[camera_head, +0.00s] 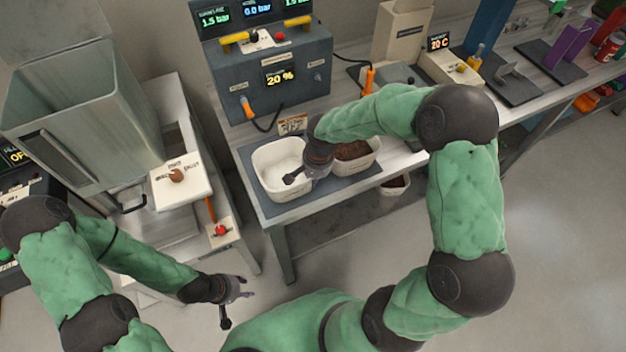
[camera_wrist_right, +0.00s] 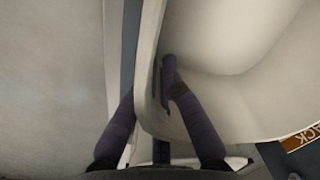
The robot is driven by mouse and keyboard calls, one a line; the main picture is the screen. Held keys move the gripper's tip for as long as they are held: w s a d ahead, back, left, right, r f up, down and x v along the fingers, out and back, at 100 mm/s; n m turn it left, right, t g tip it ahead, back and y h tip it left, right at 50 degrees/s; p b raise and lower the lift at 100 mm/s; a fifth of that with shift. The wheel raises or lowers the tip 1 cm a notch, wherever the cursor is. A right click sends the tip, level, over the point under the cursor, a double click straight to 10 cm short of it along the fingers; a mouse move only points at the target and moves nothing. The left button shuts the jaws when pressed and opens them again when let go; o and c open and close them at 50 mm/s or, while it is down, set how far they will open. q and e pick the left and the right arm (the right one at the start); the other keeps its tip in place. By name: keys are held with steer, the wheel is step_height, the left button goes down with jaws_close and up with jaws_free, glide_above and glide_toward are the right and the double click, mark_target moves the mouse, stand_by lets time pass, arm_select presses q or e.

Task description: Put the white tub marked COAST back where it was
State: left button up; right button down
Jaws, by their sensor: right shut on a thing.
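A white tub (camera_head: 272,176), empty inside, stands on a dark mat on the bench; it fills the upper right of the right wrist view (camera_wrist_right: 235,30). No COAST marking is readable on it. My right gripper (camera_head: 297,178) is shut on the tub's near right rim; in the right wrist view its two fingers (camera_wrist_right: 150,95) lie on either side of the wall. My left gripper (camera_head: 236,303) is open and empty, low over the floor in front of the benches.
A second white tub (camera_head: 374,146) with brown contents stands close right of the first. A small sign (camera_head: 292,124) stands behind them. A grey control box (camera_head: 285,75) stands at the back. Another tub (camera_head: 395,187) sits below the bench. A metal hopper (camera_head: 85,100) stands left.

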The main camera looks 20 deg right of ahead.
steer(key=shift+f, duration=0.1)
steer(key=c, duration=1.4)
jaws_free()
steer(key=shift+r, duration=0.2)
step_height(320, 180, up, 12)
steer(key=s+p, duration=0.1)
steer(key=p, duration=0.2)
steer(key=shift+d, duration=0.45)
steer(key=shift+f, duration=0.1)
